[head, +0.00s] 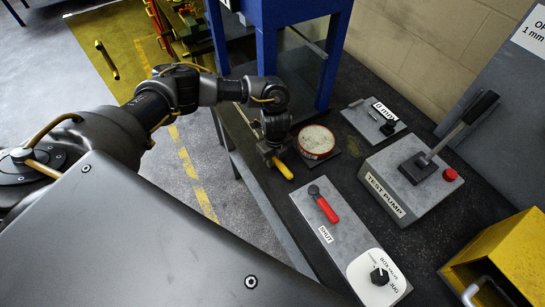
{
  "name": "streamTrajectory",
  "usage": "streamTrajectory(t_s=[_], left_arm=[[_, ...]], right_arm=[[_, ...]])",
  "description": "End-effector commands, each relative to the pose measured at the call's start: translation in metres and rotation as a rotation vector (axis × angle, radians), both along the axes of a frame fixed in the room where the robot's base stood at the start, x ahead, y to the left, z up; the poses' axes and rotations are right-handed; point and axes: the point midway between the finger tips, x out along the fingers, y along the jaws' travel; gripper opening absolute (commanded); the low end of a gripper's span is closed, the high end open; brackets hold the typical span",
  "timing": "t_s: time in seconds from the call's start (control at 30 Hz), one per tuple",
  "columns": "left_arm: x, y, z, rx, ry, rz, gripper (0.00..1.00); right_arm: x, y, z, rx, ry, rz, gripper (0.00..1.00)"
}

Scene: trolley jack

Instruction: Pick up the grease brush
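A short yellow handle (284,171), which looks like the grease brush's, lies at the left edge of the dark bench, beside a round red tin (316,140) with a pale top. My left gripper (270,154) points down over the upper end of this handle and covers it. The bristles cannot be made out. The fingers are small and dark here, so I cannot tell whether they are closed on the handle or still around it. My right gripper is not in view.
A grey plate with a red lever (327,207), marked SHUT, and a dial (379,277) lies nearby. Right of it stand the test pump box (410,182) with its upright lever and a yellow block (510,255). A blue frame (267,50) rises behind my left forearm.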

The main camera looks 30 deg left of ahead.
Motion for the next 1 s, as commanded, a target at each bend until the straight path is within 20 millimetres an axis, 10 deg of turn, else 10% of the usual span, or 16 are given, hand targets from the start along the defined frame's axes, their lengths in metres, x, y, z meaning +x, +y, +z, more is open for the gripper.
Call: streamTrajectory(t_s=[0.2,0.57,1.0], left_arm=[[0.000,0.000,0.001,0.000,0.000,0.000,0.00],[0.001,0.000,0.006,-0.002,-0.001,-0.001,0.00],[-0.040,-0.036,0.096,0.001,-0.006,-0.013,0.00]], right_arm=[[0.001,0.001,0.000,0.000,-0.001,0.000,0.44],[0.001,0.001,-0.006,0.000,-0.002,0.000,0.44],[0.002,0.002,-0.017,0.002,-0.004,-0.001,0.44]])
